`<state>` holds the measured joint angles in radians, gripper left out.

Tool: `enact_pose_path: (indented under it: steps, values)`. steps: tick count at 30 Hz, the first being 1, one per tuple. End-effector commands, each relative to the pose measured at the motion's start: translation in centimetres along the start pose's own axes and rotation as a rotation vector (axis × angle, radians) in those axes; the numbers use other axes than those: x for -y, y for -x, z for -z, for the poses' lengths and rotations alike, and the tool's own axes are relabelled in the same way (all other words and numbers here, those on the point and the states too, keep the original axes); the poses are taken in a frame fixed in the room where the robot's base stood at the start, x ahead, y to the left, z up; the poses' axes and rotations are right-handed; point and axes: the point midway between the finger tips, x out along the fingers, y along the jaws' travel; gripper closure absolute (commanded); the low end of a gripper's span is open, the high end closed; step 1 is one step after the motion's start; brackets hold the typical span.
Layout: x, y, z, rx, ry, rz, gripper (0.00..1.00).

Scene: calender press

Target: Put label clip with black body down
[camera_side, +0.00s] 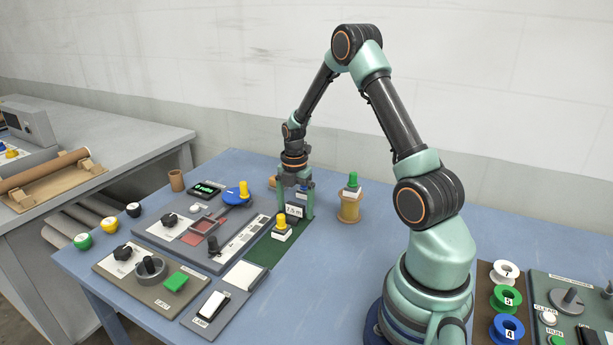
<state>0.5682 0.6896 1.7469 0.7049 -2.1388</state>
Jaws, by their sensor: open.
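My gripper (295,217) points straight down over the blue table, near the far end of a dark green mat (262,252). Its two green fingers are apart. Between them shows a small piece with a white label reading about "7.5 m" (294,211) and some dark parts; I take it for the label clip with black body. The fingers partly hide it, and I cannot tell whether they touch it or what it rests on. A clip with a yellow knob and pale body (281,230) stands on the mat just in front of the gripper.
A green-knobbed clip (351,185) sits on a wooden spool (348,208) to the right. A grey control panel (180,243) with knobs lies left, and a lamp switch (212,305) in front. Numbered spools (507,298) stand at right. Blue table between is clear.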

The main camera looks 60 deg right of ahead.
Motion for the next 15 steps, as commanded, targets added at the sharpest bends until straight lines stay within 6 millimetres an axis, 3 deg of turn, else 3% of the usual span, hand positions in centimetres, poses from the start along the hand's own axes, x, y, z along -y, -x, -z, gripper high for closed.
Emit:
enact_pose_path:
  steps: [5, 15]
  values:
    - [-0.1, 1.1, -0.1, 0.002, 0.000, -0.003, 0.04]
    - [-0.1, 7.7, -0.1, 0.004, 0.000, -0.006, 0.04]
